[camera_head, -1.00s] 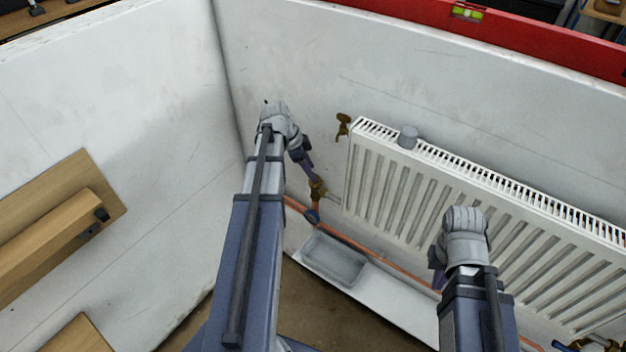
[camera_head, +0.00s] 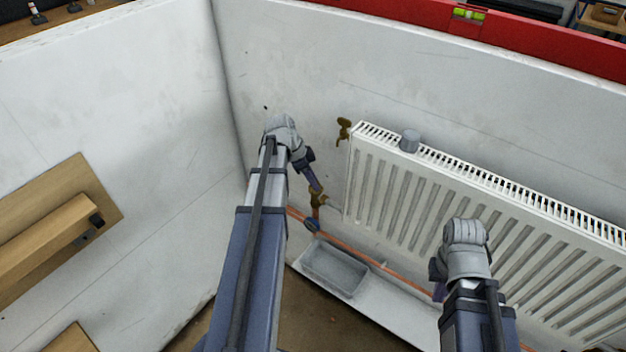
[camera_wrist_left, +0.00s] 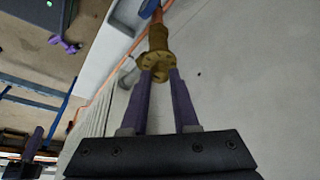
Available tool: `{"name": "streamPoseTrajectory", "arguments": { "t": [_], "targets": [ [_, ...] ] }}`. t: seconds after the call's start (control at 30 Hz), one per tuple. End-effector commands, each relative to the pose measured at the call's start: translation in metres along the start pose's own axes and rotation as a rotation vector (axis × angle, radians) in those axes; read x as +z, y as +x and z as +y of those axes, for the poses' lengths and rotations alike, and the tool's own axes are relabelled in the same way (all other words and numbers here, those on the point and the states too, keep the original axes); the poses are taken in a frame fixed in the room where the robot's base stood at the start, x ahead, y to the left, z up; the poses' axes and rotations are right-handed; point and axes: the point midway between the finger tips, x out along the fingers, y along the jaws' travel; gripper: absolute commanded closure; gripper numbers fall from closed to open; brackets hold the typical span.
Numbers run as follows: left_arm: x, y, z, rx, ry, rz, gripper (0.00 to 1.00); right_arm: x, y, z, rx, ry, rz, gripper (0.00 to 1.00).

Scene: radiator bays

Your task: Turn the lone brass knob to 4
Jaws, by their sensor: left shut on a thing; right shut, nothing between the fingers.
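The brass knob (camera_head: 318,200) sits on the pipe at the lower left of the radiator. It also shows in the left wrist view (camera_wrist_left: 157,62), at the fingertips. My left gripper (camera_head: 314,186) reaches down to it from above left and is shut on it. Its two purple fingers (camera_wrist_left: 160,80) meet the knob's near end. I cannot read any number or mark on the knob. My right gripper (camera_head: 438,290) is shut and empty in front of the radiator; its fingers are mostly hidden behind my own wrist.
The white radiator (camera_head: 395,200) fills the right, with a grey cap (camera_head: 410,140) and a brass tap-like fitting (camera_head: 344,128) at its top left. A grey tray (camera_head: 335,268) lies below. A blue fitting (camera_head: 312,225) is on the copper pipe. A wooden shelf (camera_head: 50,235) is on the left wall.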

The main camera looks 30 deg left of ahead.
Motion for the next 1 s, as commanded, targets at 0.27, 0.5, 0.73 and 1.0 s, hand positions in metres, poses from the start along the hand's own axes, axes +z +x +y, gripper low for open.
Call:
{"name": "streamPoseTrajectory", "arguments": {
  "t": [0.27, 0.5, 0.73, 1.0],
  "targets": [
    [0.0001, 0.0000, 0.0001, 0.000, 0.000, 0.000, 1.00, 0.0000, 0.0000, 0.0000, 0.000, 0.000, 0.000, 1.00],
    [0.0001, 0.0000, 0.0010, -0.009, -0.023, 0.000, 1.00, 0.0000, 0.0000, 0.0000, 0.000, 0.000, 0.000, 1.00],
    [0.0000, 0.0000, 0.0037, -0.055, -0.133, 0.000, 1.00, 0.0000, 0.0000, 0.0000, 0.000, 0.000, 0.000, 1.00],
    [-0.0007, 0.0003, 0.0062, -0.149, -0.359, 0.000, 1.00, 0.0000, 0.0001, 0.0000, 0.000, 0.000, 0.000, 1.00]
  ]
}}
